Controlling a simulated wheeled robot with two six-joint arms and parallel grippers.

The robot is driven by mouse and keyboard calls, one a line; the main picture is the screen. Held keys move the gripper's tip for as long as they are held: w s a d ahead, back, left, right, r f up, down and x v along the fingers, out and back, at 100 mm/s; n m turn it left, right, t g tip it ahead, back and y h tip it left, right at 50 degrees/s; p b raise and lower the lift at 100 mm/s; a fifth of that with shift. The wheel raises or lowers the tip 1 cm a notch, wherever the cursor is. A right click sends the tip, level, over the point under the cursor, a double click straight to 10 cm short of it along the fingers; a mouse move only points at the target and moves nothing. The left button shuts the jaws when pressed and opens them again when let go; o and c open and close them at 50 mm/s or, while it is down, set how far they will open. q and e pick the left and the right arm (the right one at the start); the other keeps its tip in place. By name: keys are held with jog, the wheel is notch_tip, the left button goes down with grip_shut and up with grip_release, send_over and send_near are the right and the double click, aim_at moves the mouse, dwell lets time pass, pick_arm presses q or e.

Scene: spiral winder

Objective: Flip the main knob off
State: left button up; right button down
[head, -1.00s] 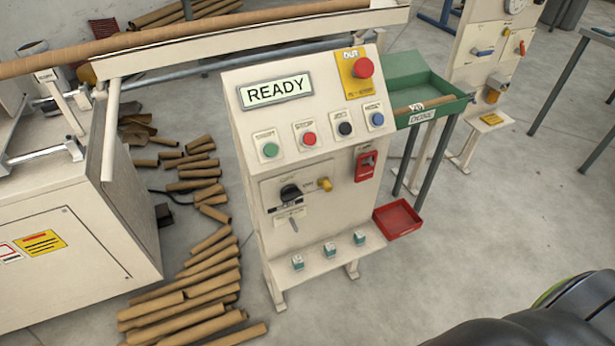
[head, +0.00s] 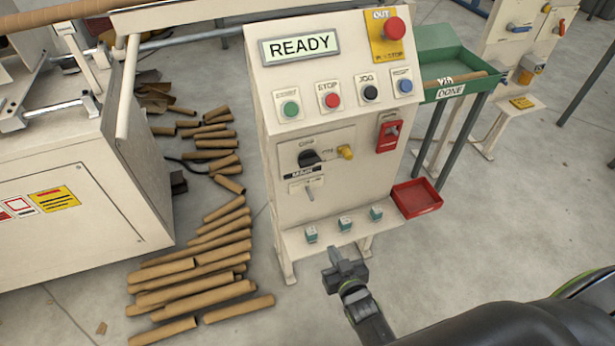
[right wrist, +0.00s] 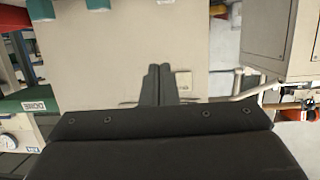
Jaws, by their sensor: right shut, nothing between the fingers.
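The black main knob (head: 308,158) sits on the cream control console (head: 262,95), above a label reading MAIN. Its handle seems to point left, toward OFF or away from ON; I cannot tell for sure. A yellow part (head: 345,152) is beside it on the right. The console display (head: 300,47) reads READY. My right gripper (head: 335,256) is shut and empty, below and in front of the console's lower shelf, apart from the knob. In the right wrist view its closed fingers (right wrist: 158,82) point at a pale panel. My left gripper is out of view.
Several teal-topped blocks (head: 346,224) stand on the console shelf. A red tray (head: 416,198) is at its right. A red switch (head: 389,132) and red push button (head: 394,28) are on the console. Cardboard tubes (head: 200,290) lie on the floor at left.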

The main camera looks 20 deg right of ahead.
jog(key=w+a+r+t+b, duration=0.15)
jog(key=w+r+t, duration=0.25)
jog(key=r, duration=0.8)
jog(key=t, duration=0.3)
send_near(309, 161)
jog(key=s+a+r, duration=0.1)
jog(key=s+r, duration=0.2)
jog(key=r, duration=0.2)
jog(key=shift+s+f+y, duration=0.1)
jog(key=shift+y, duration=0.3)
jog(key=w+b, duration=0.1)
jog(key=w, duration=0.2)
jog(key=w+b, duration=0.1)
jog(key=w, duration=0.5)
jog(key=shift+w+a+r+b, duration=0.2)
jog(key=shift+w+r+b, duration=0.1)
jog(key=shift+b, duration=0.1)
jog(key=shift+f, duration=0.7)
jog(key=shift+n, duration=0.5)
